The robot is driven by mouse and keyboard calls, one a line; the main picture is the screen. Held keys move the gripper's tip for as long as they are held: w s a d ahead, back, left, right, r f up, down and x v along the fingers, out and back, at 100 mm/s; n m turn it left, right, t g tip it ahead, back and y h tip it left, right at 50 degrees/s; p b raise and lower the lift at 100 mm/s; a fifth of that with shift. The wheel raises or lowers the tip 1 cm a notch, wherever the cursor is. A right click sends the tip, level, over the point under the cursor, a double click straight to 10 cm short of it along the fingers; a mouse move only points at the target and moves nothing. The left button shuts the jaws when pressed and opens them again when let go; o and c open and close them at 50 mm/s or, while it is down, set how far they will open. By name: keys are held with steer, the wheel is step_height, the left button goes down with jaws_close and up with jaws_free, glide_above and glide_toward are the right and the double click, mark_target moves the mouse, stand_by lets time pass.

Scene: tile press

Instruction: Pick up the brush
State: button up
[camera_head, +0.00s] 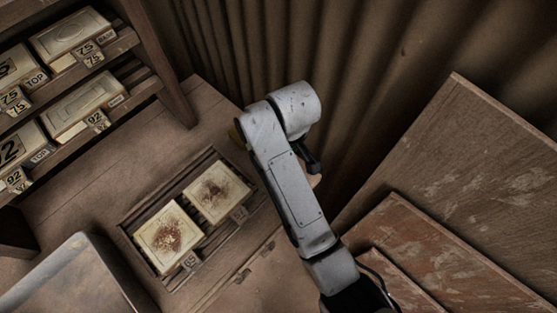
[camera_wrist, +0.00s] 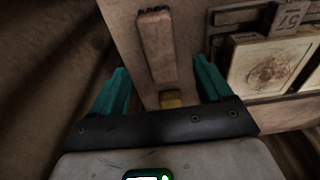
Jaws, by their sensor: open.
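A long wooden block with a dark toothed strip at its far end, which looks like the brush (camera_wrist: 157,48), lies on a pale wooden surface in the wrist view. My gripper (camera_wrist: 161,66) is open, its two teal fingers spread wide on either side of the brush's near part in the picture. Nothing is held between them. I cannot tell the height of the fingers above the surface. In the head view my grey arm reaches over the bench's right end; my fingers and the brush cannot be made out there.
A small yellowish block (camera_wrist: 171,98) shows between the fingers, near the palm. A slatted rack (camera_head: 127,222) holds two stained tiles (camera_head: 168,237) (camera_head: 217,191). Shelves of numbered boxes (camera_head: 84,103) stand at left. A corrugated wall (camera_head: 370,50) rises behind; boards (camera_head: 470,170) lean at right.

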steer(key=f, duration=0.2)
steer(key=shift+w+a+f, duration=0.15)
steer(key=shift+w+f, duration=0.05)
steer(key=shift+f, duration=0.1)
steer(key=shift+w+a+f+p, duration=0.15)
steer(key=shift+f+p, duration=0.1)
steer(key=shift+f, duration=1.05)
steer(key=shift+a+f+p, duration=0.15)
steer(key=shift+f+p, duration=0.05)
steer(key=shift+f, duration=1.05)
steer(key=shift+c, duration=0.4)
steer(key=c, duration=1)
steer(key=shift+r, duration=0.2)
